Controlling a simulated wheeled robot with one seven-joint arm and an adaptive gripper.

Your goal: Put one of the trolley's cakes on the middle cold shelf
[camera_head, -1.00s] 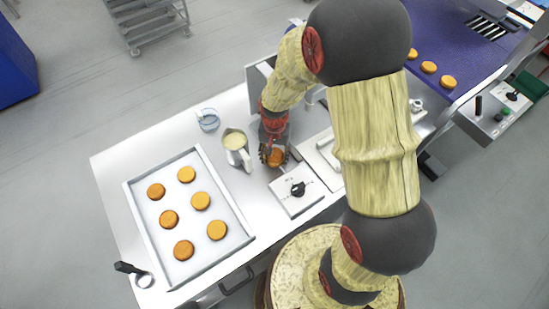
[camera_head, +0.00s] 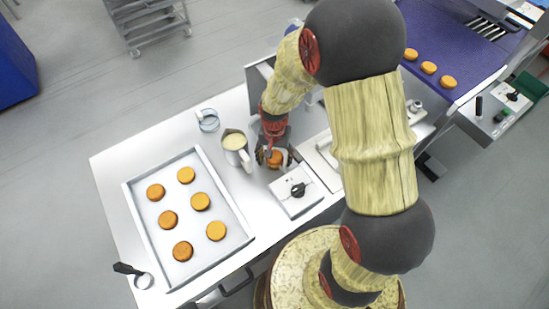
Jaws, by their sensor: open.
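My gripper (camera_head: 269,156) points down over the metal worktop, open, with its fingers apart around a round orange-brown cake (camera_head: 276,158). Whether the fingers touch this cake cannot be told. Several similar cakes (camera_head: 201,201) lie spaced apart on a shallow metal tray (camera_head: 230,250) at the left of the worktop. A grey wheeled rack (camera_head: 148,28), perhaps the trolley, stands on the floor at the top left, only partly in frame. No cakes show on it. I cannot make out a cold shelf in this view.
A pitcher of pale cream (camera_head: 234,141) stands just left of my gripper, and a glass cup (camera_head: 208,121) is beyond it. A box with a black knob (camera_head: 297,191) is close in front. A purple conveyor (camera_head: 455,40) carries more cakes at right. Open floor lies left.

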